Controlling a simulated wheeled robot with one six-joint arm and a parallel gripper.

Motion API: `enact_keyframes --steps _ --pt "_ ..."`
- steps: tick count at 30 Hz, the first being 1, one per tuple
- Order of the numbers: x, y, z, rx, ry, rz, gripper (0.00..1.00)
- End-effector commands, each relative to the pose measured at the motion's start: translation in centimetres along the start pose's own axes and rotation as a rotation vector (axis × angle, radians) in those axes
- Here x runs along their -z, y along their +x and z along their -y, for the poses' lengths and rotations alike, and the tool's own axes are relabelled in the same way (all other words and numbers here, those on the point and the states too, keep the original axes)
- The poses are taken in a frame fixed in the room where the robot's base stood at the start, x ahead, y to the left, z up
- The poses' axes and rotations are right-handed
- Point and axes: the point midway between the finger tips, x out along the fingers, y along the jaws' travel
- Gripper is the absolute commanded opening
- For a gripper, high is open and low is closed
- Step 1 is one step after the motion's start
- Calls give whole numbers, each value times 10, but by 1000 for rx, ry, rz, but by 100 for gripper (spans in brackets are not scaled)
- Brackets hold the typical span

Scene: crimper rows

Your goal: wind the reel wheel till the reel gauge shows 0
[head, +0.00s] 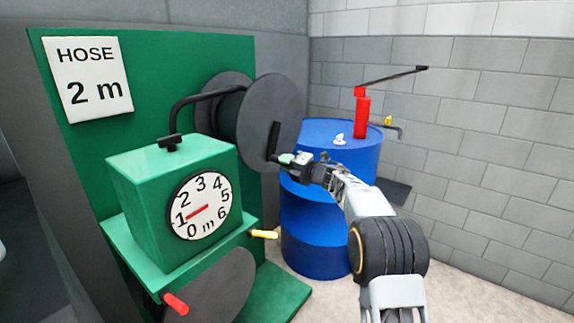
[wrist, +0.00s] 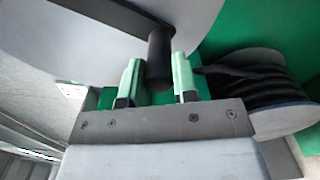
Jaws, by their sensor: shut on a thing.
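The reel wheel (head: 258,115) is a large dark grey disc in front of the green panel. It carries a black crank bar (wrist: 125,15) with a round black handle (wrist: 158,60). My gripper (head: 287,159) is at the handle, on the wheel's lower right in the head view. In the wrist view its pale green fingers (wrist: 157,82) are shut with the handle between them. The reel gauge (head: 213,219) is a white dial marked 0 to 6 m on a green box. Its red needle points down-left, close to 1, on the 0 side.
A sign (head: 88,79) reads "HOSE 2 m". A blue barrel (head: 314,260) with a red pump (head: 362,117) stands behind my arm. A spool of black hose (wrist: 250,85) shows in the wrist view.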

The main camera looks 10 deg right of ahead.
Motion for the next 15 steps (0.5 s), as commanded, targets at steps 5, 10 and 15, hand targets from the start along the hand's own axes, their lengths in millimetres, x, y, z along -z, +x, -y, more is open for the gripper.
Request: enact_keyframes --steps 5,10,15 --pt "0 0 2 3 2 0 35" --pt "0 0 1 1 2 -1 51" --pt "1 0 0 0 2 -1 52"
